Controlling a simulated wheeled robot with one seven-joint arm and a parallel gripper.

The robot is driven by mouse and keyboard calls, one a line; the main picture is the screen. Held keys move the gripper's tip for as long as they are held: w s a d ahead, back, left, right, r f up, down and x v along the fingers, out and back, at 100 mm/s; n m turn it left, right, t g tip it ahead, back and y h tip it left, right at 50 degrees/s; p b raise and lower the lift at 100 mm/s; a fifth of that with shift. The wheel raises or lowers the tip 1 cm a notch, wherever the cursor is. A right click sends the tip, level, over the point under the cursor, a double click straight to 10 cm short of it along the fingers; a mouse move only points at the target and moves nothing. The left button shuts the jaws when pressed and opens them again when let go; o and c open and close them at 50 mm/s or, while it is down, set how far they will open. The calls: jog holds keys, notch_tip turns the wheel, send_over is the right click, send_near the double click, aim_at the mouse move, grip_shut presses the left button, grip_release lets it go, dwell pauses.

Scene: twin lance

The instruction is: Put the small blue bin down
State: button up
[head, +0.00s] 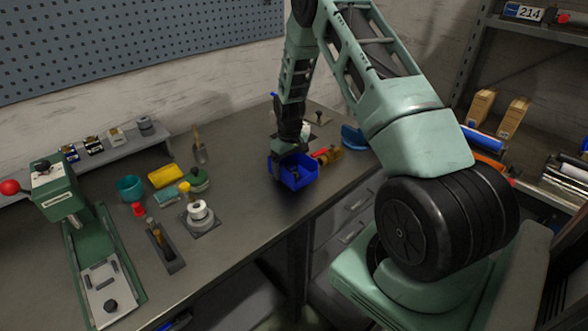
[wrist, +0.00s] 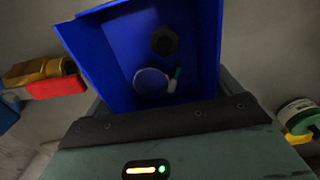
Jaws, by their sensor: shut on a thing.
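The small blue bin (head: 298,173) is at the right part of the workbench in the head view, close to the bench's front edge. My gripper (head: 285,150) is at the bin's back wall and shut on it. In the wrist view the bin (wrist: 120,45) fills the upper middle, with the gripper body below it. The fingertips are hidden behind the bin wall. I cannot tell whether the bin's underside touches the bench.
The workbench (head: 240,215) has bare room left and front of the bin. A red and brown item (head: 326,155) lies close right of the bin, with a blue bowl (head: 354,138) beyond.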

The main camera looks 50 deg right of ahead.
jog(key=a+r+b, duration=0.3)
jog(key=a+r, duration=0.3)
jog(key=a, duration=0.5)
jog(key=shift+w+a, duration=0.35)
jog(key=shift+a, duration=0.05)
